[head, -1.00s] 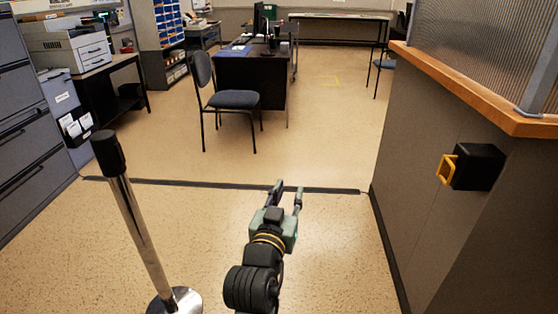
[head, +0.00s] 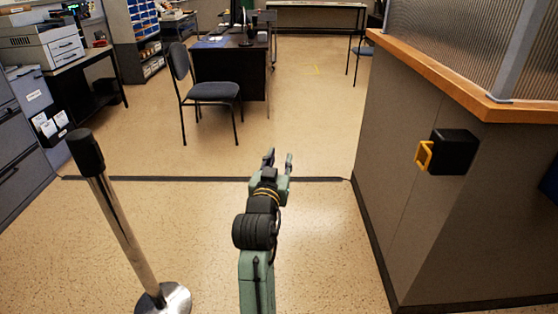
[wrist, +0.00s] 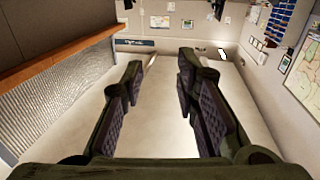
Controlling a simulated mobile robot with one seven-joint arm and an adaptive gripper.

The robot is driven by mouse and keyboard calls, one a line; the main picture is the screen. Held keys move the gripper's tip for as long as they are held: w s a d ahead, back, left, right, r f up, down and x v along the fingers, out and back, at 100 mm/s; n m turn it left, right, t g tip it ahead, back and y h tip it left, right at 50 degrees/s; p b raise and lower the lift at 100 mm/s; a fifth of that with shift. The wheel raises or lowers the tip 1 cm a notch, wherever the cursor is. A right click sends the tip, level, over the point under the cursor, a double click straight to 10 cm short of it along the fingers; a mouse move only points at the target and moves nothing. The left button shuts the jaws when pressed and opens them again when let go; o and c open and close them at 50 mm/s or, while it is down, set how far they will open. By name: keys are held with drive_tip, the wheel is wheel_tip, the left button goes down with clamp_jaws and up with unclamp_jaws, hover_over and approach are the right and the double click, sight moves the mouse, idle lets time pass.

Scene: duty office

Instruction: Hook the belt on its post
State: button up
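The post (head: 117,216) stands at the left in the head view, with a black top (head: 86,151), a shiny metal shaft and a round base on the floor. A black box (head: 453,151) is fixed to the side of the counter at the right, with a yellow loop-shaped end (head: 424,155) sticking out on its left; no belt strap is seen drawn out. My gripper (head: 279,159) is in the middle, between post and box and apart from both. In the wrist view my gripper (wrist: 160,82) has its two fingers spread with nothing between them.
The counter (head: 400,120) with an orange wooden ledge (head: 430,70) and ribbed panel fills the right. A dark strip (head: 200,179) crosses the floor ahead. A chair (head: 210,92) and desk (head: 235,70) stand beyond it. Cabinets (head: 15,120) are at the far left. Floor around my gripper is clear.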

drive_tip(key=shift+c, duration=0.3)
clamp_jaws()
idle(0.6)
drive_tip(key=c, duration=0.5)
unclamp_jaws()
drive_tip(key=o, duration=0.6)
drive_tip(key=shift+c, duration=0.2)
drive_tip(key=shift+s, duration=0.1)
drive_tip(key=s+a, duration=0.1)
drive_tip(key=s, duration=0.6)
drive_tip(key=shift+a, duration=0.25)
drive_tip(key=shift+s, duration=0.1)
